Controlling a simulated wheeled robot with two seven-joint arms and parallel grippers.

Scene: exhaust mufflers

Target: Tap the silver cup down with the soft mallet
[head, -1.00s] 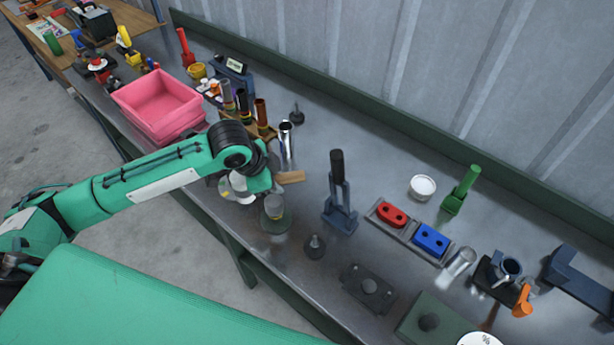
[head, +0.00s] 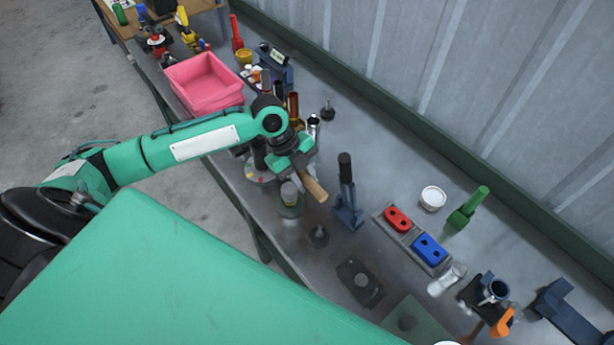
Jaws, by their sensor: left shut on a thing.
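My left gripper (head: 297,166) is shut on the wooden handle (head: 315,190) of what looks like the soft mallet. The handle's end sticks out toward the lower right; the mallet's head cannot be clearly made out. I cannot tell whether the mallet touches the cup. My right gripper is not in view.
A dark upright tool (head: 347,195) stands right of the handle. A shiny metal tube (head: 314,125) stands behind the gripper. A pink bin (head: 205,85) is at the left. A tray with red (head: 398,219) and blue (head: 430,249) pieces lies to the right.

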